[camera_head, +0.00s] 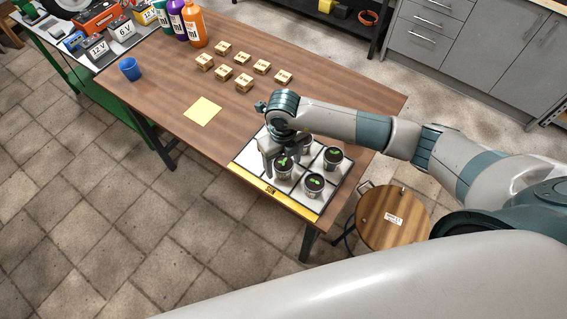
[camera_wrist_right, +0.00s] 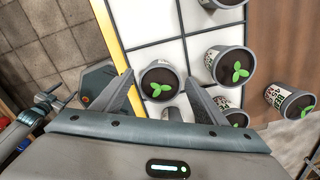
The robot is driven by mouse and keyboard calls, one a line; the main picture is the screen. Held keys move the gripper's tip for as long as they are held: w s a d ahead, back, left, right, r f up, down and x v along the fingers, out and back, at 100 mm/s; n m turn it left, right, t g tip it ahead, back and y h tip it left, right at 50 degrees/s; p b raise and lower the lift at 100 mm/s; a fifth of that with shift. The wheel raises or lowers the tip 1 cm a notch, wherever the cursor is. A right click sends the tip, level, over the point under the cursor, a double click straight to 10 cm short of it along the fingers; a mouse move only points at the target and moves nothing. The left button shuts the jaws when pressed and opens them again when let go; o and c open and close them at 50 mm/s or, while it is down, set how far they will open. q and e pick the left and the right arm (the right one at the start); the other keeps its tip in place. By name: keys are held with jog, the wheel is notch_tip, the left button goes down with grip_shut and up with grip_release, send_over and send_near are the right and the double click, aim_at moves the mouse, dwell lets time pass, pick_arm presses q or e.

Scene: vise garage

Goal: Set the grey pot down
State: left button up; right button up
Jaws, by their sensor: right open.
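Several grey pots with dark soil and green seedlings stand upright on a white gridded board (camera_head: 246,157) with a yellow front strip. One pot (camera_head: 283,168) is at my right gripper (camera_head: 273,160). In the right wrist view this pot (camera_wrist_right: 158,86) sits between the two spread fingers of the right gripper (camera_wrist_right: 158,92), with a gap visible at the sides. Other pots stand close by, one at the front (camera_head: 313,185) and one at the right (camera_head: 333,158). Another is partly hidden behind the gripper.
The board lies at the near end of a brown wooden table (camera_head: 180,75). A yellow paper (camera_head: 203,111), small wooden blocks (camera_head: 243,83), a blue cup (camera_head: 130,68) and bottles (camera_head: 193,25) are farther off. A round wooden stool (camera_head: 390,222) stands beside the table.

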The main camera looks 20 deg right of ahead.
aim_at(283, 163)
notch_tip(283, 163, up, 11)
jog(key=b, duration=0.4)
dwell(0.5)
